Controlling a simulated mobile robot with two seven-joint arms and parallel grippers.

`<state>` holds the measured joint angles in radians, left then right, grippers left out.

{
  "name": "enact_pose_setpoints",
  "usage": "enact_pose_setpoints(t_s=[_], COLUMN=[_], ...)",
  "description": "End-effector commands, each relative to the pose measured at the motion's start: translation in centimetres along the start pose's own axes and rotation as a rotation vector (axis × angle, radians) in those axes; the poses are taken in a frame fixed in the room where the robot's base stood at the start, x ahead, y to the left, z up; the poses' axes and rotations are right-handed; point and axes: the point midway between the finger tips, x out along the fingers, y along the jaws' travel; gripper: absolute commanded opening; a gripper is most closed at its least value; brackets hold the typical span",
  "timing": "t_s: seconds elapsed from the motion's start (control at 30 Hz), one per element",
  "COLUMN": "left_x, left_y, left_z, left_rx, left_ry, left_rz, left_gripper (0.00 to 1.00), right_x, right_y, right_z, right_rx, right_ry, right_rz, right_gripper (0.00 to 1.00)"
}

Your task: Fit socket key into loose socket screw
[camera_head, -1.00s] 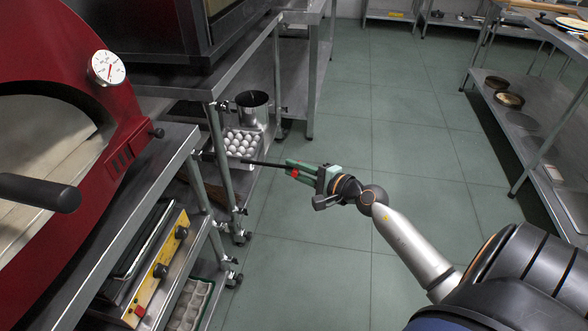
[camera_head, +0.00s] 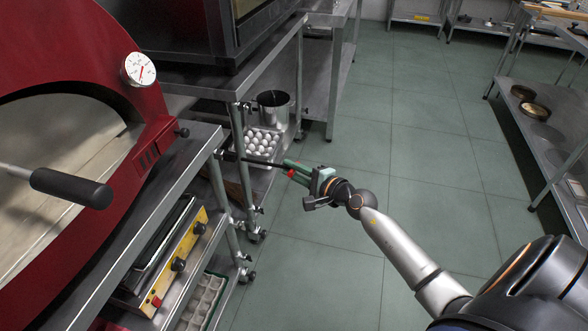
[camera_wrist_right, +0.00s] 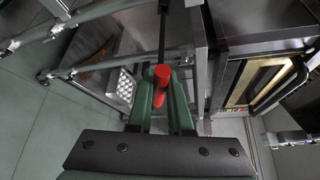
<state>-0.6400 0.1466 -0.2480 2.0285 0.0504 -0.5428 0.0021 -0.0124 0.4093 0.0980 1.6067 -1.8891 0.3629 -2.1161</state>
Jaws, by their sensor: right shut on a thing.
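My right gripper (camera_head: 291,169) has green fingers and is shut on the socket key, holding it roughly level in front of the left stand. The key has a thin black shaft (camera_head: 262,163) and a red part between the fingers. In the right wrist view the red part (camera_wrist_right: 161,76) sits between the fingertips and the black shaft (camera_wrist_right: 162,35) runs up toward the stand frame. The shaft's far end lies at or near a stand leg (camera_head: 240,140) in the head view. I cannot tell whether it touches a screw; the loose socket screw is too small to make out. My left gripper is not in view.
A red oven (camera_head: 120,190) with a dial stands on the left stand. Its black handle (camera_head: 72,187) sticks out. A lower shelf holds a tray of eggs (camera_head: 262,144) and a metal pot (camera_head: 273,105).

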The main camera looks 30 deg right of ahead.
Motion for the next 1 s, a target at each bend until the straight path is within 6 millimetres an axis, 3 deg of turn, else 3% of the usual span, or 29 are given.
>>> enact_pose_setpoints(t_s=[1.0], left_x=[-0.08], left_y=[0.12], left_z=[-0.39], left_rx=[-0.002], left_ry=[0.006], left_rz=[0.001], left_gripper=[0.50], right_x=[0.48], right_y=[-0.04], right_z=[0.29], right_rx=[0.000], right_ry=[-0.001], right_rz=[-0.001], right_gripper=[0.00])
